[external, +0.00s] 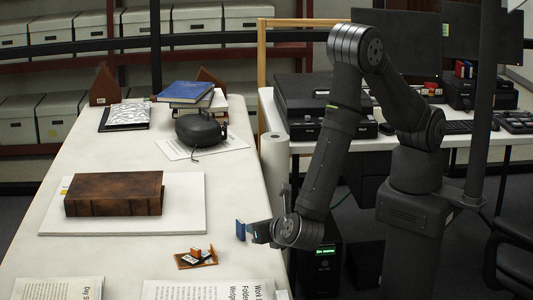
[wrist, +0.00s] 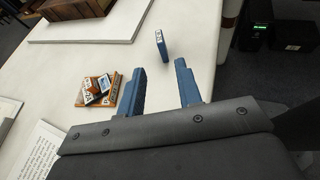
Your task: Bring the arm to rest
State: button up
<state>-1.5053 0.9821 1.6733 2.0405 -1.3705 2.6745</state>
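My arm stands at the right of the external view. It is bent down, with my gripper (external: 254,233) low at the table's right edge. In the wrist view my gripper (wrist: 161,72) has its two blue fingers well apart, with nothing between them. A small blue block-like item (wrist: 161,46) stands upright on the table just beyond the fingertips. It seems to be the blue piece (external: 240,229) in front of the gripper in the external view. A small orange-brown tray (wrist: 109,104) with small items lies left of the fingers, apart from them.
A brown leather-bound book (external: 113,193) lies on a white board (external: 188,220). Printed sheets (external: 205,290) lie at the table's near edge. A dark rounded object (external: 200,130) and stacked books (external: 186,91) are farther back. A desk with black equipment (external: 310,100) stands behind my arm.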

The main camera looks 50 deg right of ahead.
aim_at(242, 222)
jog(key=shift+s, duration=0.2)
jog(key=shift+w, duration=0.1)
jog(key=x, duration=1.2)
jog(key=shift+f, duration=0.35)
notch_tip(242, 222, up, 2)
jog(key=shift+a+r, duration=0.1)
jog(key=shift+r, duration=0.7)
